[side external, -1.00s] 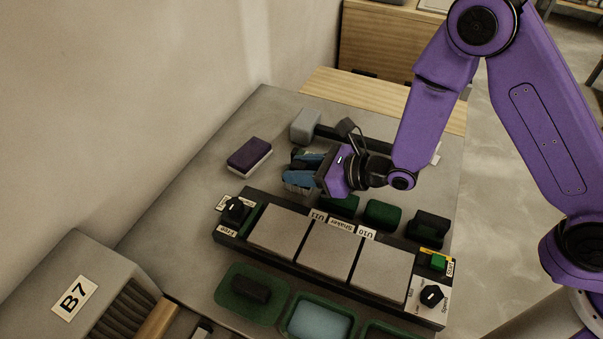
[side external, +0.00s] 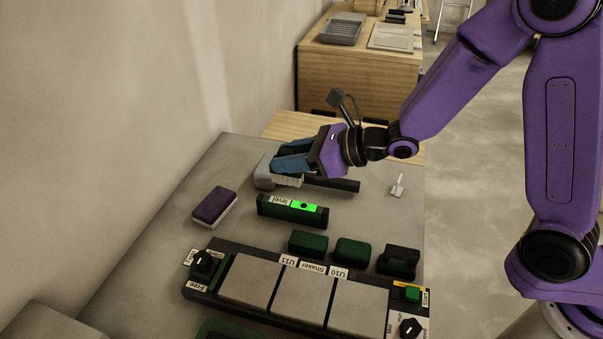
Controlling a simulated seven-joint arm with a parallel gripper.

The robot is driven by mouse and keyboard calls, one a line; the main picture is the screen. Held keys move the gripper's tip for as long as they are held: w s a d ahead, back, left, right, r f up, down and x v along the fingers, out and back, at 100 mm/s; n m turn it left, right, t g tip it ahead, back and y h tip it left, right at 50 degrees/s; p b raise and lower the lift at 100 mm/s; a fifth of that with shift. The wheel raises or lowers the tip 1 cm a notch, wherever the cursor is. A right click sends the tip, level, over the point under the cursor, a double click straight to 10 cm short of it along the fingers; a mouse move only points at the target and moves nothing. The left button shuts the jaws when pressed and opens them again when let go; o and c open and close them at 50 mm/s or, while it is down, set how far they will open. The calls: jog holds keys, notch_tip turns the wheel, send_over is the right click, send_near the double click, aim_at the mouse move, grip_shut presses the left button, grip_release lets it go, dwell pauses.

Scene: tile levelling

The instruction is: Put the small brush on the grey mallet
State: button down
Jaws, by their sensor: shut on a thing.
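The grey mallet (side external: 264,172) lies at the back of the grey table, its head at the left and its dark handle (side external: 345,185) running right. My gripper (side external: 287,168), with blue fingers, is at the mallet, just right of its head and over the near part of the handle. It is shut on what looks like the small brush (side external: 289,182), whose pale, ridged lower edge shows under the fingers. The rest of the brush is hidden by the fingers. I cannot tell whether it touches the mallet.
A green level (side external: 275,211) lies in front of the mallet. A purple and white block (side external: 214,206) is at left. A small white upright piece (side external: 398,187) stands at right. Dark green blocks (side external: 307,244) and the shaker panel (side external: 247,283) fill the front.

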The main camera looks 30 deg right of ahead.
jog(key=s+d+r, duration=0.2)
jog(key=d, duration=0.5)
jog(key=s+d+r, duration=0.2)
jog(key=s+d, duration=0.1)
jog(key=d, duration=0.4)
send_over(311, 176)
notch_tip(311, 176, down, 9)
jog(key=shift+s+f, duration=0.15)
jog(key=shift+f, duration=0.25)
jog(key=shift+w+f, duration=0.15)
jog(key=shift+f, duration=0.7)
jog(key=shift+w+f, duration=0.1)
jog(key=shift+f, duration=0.7)
jog(key=shift+f, duration=0.15)
jog(key=c, duration=0.7)
grip_release()
jog(key=shift+c, duration=0.2)
